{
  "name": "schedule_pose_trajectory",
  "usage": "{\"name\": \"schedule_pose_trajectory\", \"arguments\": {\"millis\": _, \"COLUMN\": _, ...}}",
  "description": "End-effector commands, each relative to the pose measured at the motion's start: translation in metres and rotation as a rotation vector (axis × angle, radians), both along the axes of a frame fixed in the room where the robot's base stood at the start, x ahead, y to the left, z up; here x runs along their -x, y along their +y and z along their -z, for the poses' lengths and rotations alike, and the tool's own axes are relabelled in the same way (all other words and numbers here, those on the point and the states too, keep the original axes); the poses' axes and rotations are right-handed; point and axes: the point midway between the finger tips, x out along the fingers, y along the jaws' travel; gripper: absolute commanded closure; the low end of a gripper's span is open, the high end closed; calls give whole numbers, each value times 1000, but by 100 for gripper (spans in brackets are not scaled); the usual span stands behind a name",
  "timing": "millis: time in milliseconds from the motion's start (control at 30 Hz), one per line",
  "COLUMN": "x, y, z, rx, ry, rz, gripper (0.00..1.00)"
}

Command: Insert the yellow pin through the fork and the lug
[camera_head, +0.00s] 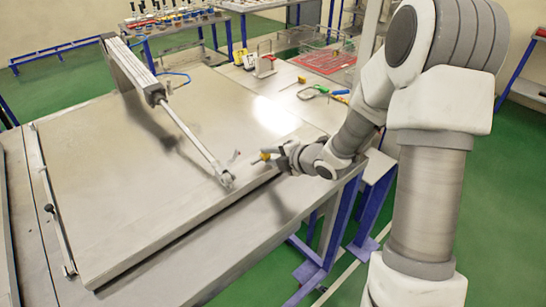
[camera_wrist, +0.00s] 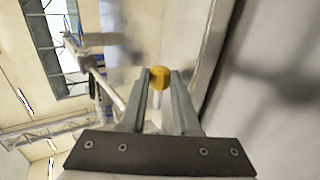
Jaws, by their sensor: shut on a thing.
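The yellow pin (camera_head: 265,156) shows as a small yellow end at the tips of my gripper (camera_head: 272,154). In the wrist view the yellow pin (camera_wrist: 159,78) sits between the two fingertips of my gripper (camera_wrist: 160,84), which is shut on it. The rest of the pin is hard to make out. The fork (camera_head: 226,178) is at the lower end of the cylinder's rod, close to the lid's near right edge. The lug is at the same spot, too small to tell apart from the fork. The pin is to the right of the fork and apart from it.
The pneumatic cylinder (camera_head: 138,70) slopes over the large grey lid (camera_head: 100,180), its rod (camera_head: 192,138) running down to the fork. A small grey piece (camera_head: 235,157) is just beyond the fork. Tools and a red tray (camera_head: 325,61) lie on the bench behind.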

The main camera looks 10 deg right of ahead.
Motion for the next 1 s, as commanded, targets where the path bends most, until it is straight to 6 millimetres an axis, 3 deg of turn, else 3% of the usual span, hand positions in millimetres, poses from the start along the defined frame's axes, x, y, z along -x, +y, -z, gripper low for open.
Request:
{"name": "schedule_pose_trajectory", "arguments": {"millis": 433, "x": 22, "y": 34, "z": 2, "rx": 1, "ry": -2, "rz": -1, "gripper": 100}}
{"name": "schedule_pose_trajectory", "arguments": {"millis": 1000, "x": 27, "y": 40, "z": 0, "rx": 0, "ry": 0, "rz": 1, "gripper": 100}}
